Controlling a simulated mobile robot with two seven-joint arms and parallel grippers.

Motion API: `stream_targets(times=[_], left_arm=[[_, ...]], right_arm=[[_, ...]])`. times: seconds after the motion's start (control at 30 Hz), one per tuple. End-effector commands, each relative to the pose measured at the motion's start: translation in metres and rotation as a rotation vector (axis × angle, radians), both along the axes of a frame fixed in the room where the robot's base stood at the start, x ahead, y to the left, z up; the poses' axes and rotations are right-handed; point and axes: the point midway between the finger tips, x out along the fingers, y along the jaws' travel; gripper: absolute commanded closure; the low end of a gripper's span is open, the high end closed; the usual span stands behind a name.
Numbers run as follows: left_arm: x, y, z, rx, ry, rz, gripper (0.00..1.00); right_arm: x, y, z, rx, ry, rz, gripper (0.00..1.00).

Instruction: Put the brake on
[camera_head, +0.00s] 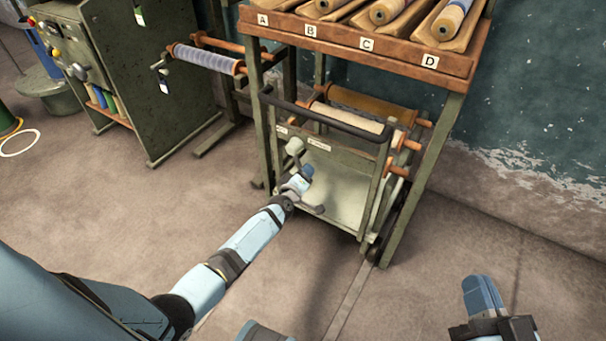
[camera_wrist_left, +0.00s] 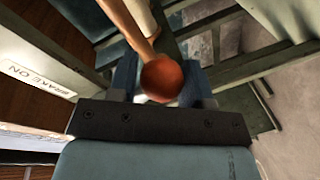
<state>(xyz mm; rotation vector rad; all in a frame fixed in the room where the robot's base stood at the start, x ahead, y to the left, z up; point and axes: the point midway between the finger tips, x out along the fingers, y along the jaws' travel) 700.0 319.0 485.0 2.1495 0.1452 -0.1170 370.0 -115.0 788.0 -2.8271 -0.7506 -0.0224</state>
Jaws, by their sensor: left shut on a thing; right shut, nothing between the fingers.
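A cart (camera_head: 350,199) with a dark push handle (camera_head: 325,121) stands under the wooden rack. In the left wrist view a lever with a round orange-red knob (camera_wrist_left: 161,78) lies between the blue fingers of my left gripper (camera_wrist_left: 160,84), which is shut on the knob. A white label reading "BRAKE ON" (camera_wrist_left: 40,80) shows to the left of it. In the head view my left gripper (camera_head: 306,172) is at the cart's front, and the knob is hidden there. My right gripper (camera_head: 479,284) is shut and empty above the floor at lower right.
Rolls (camera_head: 458,15) lie on the rack (camera_head: 385,47) marked A to D. The cart carries rolls with orange ends. A green machine (camera_head: 150,70) with a blue-white roll (camera_head: 208,58) stands at left. The floor (camera_head: 430,285) in front is clear.

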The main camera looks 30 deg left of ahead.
Motion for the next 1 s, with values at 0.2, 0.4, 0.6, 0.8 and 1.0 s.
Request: stream_targets(times=[0.2,0.4,0.6,0.8,1.0], left_arm=[[0.000,0.003,0.000,-0.002,-0.001,0.005,0.33],[0.000,0.002,0.000,-0.001,0.000,0.002,0.33],[-0.015,0.000,0.004,-0.001,0.002,0.001,0.33],[-0.057,-0.002,0.011,-0.001,0.003,0.002,0.33],[-0.101,-0.004,0.016,-0.001,0.002,0.004,0.33]], right_arm=[[0.000,0.000,0.000,0.000,0.001,0.000,1.00],[0.000,0.000,-0.001,-0.001,0.002,0.000,1.00],[0.000,-0.001,0.009,0.005,-0.015,-0.005,1.00],[-0.004,-0.003,0.034,0.044,-0.087,-0.029,1.00],[-0.003,-0.007,0.035,0.026,-0.076,-0.052,1.00]])
